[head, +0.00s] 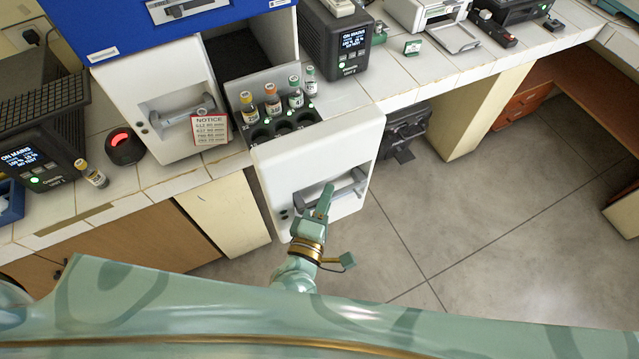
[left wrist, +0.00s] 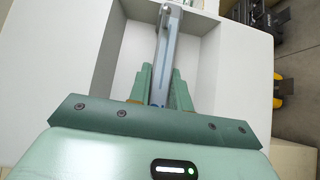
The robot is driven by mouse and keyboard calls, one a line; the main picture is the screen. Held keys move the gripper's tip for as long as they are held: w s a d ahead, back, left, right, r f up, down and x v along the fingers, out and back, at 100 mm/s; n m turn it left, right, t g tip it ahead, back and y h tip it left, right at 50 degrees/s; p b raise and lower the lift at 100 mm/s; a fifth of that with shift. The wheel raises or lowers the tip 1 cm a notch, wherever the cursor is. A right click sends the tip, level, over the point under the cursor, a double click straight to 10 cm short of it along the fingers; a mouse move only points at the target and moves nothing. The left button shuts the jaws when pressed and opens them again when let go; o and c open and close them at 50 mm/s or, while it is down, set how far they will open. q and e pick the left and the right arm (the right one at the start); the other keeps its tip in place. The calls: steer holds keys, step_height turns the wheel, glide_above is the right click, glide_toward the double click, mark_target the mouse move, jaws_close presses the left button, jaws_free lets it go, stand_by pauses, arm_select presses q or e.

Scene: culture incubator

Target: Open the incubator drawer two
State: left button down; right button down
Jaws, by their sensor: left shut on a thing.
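The blue and white incubator (head: 120,25) stands on the tiled bench. One white drawer front (head: 310,158) is pulled out toward me, with a rack of capped vials (head: 270,105) behind it. My left gripper (head: 325,200) is shut on the grey bar handle (head: 345,188) in this front's recess. In the left wrist view the gripper (left wrist: 162,90) has its fingers around the handle bar (left wrist: 167,45). To the left, another white drawer front (head: 155,100) carries a red-lettered notice (head: 209,130). My right gripper is not in view.
Dark devices with small screens (head: 335,40) and (head: 40,130) flank the incubator. A loose vial (head: 91,173) and a dark round device with a red light (head: 124,146) are on the bench at left. Open grey floor (head: 470,210) lies right of the drawer.

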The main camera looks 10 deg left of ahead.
arm_select(q)
steer(key=shift+s+d+f, duration=0.1)
steer(key=shift+s+d, duration=0.2)
steer(key=shift+s, duration=0.25)
steer(key=c, duration=1.3)
jaws_free()
steer(key=s+a, duration=0.1)
steer(key=s, duration=0.4)
steer(key=s+a+p, duration=0.1)
steer(key=s, duration=0.4)
steer(key=s+a+p, duration=0.1)
steer(key=s, duration=0.5)
